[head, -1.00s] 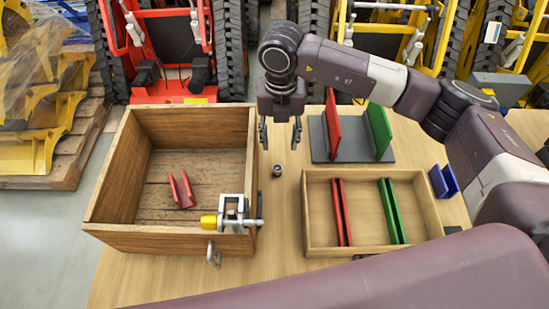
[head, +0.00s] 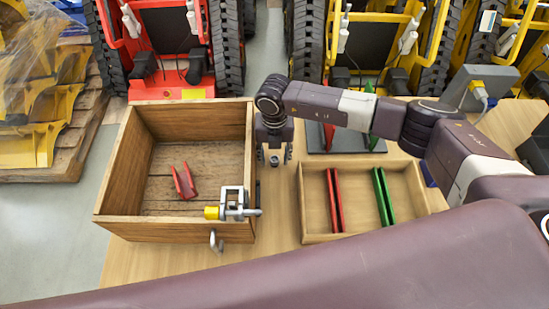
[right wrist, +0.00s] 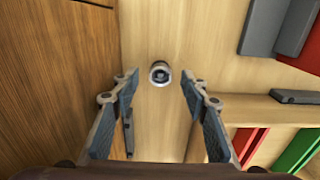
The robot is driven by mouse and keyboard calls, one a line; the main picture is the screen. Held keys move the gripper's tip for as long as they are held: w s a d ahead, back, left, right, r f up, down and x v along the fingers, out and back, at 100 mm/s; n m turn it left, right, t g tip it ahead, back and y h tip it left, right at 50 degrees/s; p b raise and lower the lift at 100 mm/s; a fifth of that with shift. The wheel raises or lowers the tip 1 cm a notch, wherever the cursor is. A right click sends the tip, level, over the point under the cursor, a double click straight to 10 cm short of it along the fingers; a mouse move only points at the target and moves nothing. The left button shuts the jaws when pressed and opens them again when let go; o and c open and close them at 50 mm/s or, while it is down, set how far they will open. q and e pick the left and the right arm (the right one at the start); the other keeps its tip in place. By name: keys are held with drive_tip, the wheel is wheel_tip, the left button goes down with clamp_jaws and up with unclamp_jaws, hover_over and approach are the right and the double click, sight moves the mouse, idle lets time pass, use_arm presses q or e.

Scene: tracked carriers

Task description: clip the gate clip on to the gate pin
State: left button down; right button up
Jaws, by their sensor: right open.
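A small dark round metal piece (right wrist: 159,73) with a ringed top, likely the gate clip, stands on the wooden table. My right gripper (head: 274,158) is open and points down over it. In the right wrist view its fingertips (right wrist: 158,78) are spread on either side of the piece, with gaps. In the head view the gripper mostly hides the piece. A metal bracket (head: 232,196) on the crate's near right rim carries a yellow-ended pin (head: 211,212), likely the gate pin. Its grey end sticks out to the right. My left gripper is out of view.
The wooden crate (head: 118,170) holds a red channel piece (head: 184,182), and a metal hook (head: 216,240) hangs on its front. A shallow tray (head: 356,190) with red and green pieces lies to the right. A grey stand (head: 345,148) is behind it.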

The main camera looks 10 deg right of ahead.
drive_tip(key=c, duration=0.9)
wheel_tip(320, 180, up, 20)
drive_tip(key=b, duration=0.4)
